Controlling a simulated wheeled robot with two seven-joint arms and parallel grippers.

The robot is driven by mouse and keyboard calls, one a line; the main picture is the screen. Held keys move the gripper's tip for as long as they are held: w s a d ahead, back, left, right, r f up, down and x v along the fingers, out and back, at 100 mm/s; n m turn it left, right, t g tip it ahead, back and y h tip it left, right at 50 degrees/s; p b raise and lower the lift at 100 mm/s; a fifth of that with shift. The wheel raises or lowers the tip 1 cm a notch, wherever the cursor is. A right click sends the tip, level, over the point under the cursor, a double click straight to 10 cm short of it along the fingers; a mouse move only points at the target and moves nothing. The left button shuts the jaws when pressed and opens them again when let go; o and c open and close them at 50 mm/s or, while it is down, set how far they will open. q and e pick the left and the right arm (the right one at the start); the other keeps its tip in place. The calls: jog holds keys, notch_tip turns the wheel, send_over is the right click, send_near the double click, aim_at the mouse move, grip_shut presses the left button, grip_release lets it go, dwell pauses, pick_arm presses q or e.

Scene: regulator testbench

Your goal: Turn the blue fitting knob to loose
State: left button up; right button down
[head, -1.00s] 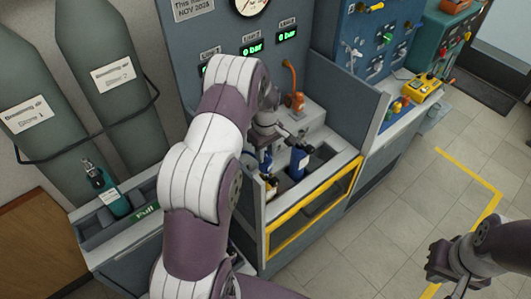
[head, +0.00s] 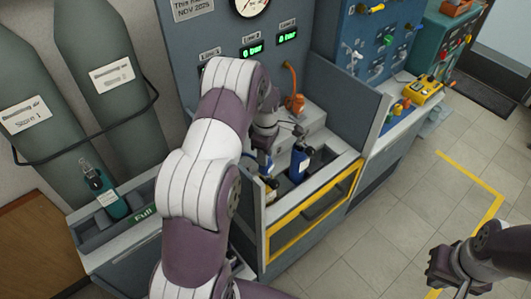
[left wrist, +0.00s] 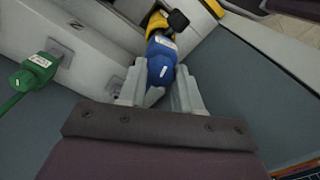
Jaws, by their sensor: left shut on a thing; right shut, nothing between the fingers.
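The blue fitting knob (left wrist: 161,66), with a small white label, sits between the fingers of my left gripper (left wrist: 158,90) in the left wrist view. The left gripper is shut on it. A yellow part (left wrist: 155,22) and a black knob (left wrist: 178,20) show just beyond it. In the head view my left gripper (head: 266,150) reaches down into the bench bay, and the blue knob (head: 265,166) is mostly hidden by the arm. My right gripper (head: 447,268) is shut and empty, above the floor at the lower right.
A green fitting (left wrist: 30,74) with a label is at the left of the wrist view. A blue cylinder (head: 299,164) stands in the bay beside my left gripper, behind a yellow-framed front (head: 318,211). An orange fitting (head: 294,103) is behind. Floor is clear at right.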

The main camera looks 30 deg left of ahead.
dwell(0.3)
pick_arm(q)
jog(key=o, duration=1.1)
jog(key=shift+c, duration=0.2)
notch_tip(320, 180, up, 8)
jog(key=shift+r+b, duration=0.1)
jog(key=shift+b, duration=1.05)
notch_tip(320, 180, up, 5)
jog(key=p, duration=0.3)
jog(key=shift+f, duration=0.2)
